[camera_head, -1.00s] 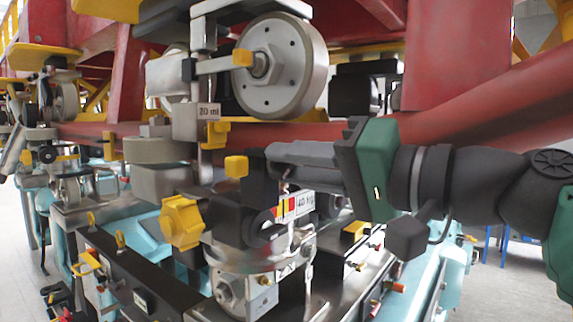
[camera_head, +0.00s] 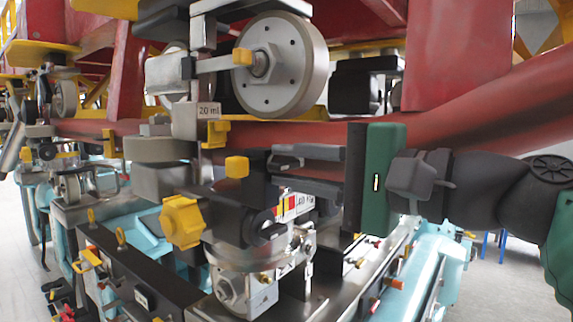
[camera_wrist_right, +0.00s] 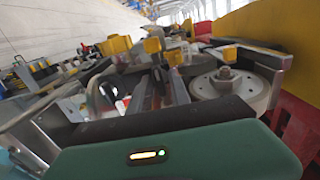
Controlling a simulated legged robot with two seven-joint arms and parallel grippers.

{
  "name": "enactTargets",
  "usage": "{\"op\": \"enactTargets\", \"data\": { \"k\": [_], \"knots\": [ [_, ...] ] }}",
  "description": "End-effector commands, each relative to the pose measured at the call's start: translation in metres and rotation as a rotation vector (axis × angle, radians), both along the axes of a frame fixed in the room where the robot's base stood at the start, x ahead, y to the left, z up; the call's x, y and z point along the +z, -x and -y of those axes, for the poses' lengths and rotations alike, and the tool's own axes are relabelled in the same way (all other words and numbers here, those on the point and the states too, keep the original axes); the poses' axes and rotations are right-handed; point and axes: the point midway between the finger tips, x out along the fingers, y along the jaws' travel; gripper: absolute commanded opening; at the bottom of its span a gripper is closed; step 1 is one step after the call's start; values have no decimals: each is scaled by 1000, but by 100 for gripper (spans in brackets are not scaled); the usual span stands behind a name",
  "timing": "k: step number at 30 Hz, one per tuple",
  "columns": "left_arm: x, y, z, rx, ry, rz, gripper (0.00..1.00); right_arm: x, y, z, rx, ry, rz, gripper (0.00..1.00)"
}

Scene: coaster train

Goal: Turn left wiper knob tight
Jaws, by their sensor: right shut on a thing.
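My right gripper (camera_head: 277,172) reaches in from the right in the head view, its two grey fingers one above the other. The fingertips are at a dark part beside a small yellow cap (camera_head: 237,167), above the round metal housing. The gripper is shut on what I take to be the left wiper knob, mostly hidden by the fingers. In the right wrist view, the fingers point away toward several yellow-capped parts, and a yellow cap (camera_wrist_right: 152,45) shows beyond them. A larger yellow knob (camera_head: 182,222) stands apart at lower left. My left gripper is not in view.
A large metal wheel (camera_head: 279,65) is above the gripper. A red beam (camera_head: 470,110) runs close above my right arm. Turquoise machinery (camera_head: 440,265) lies below right, with open floor beyond.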

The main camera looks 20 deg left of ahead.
Motion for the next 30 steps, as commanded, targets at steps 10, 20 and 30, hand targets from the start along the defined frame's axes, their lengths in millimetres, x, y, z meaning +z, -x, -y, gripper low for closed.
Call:
{"op": "enactTargets", "data": {
  "k": [10,20,30],
  "knots": [
    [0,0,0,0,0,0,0,-4,-3,2,-5,4,-14,0],
    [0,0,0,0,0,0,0,-3,-2,0,-3,3,-13,33],
    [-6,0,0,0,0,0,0,-4,2,4,-3,1,-9,33]
  ]
}}
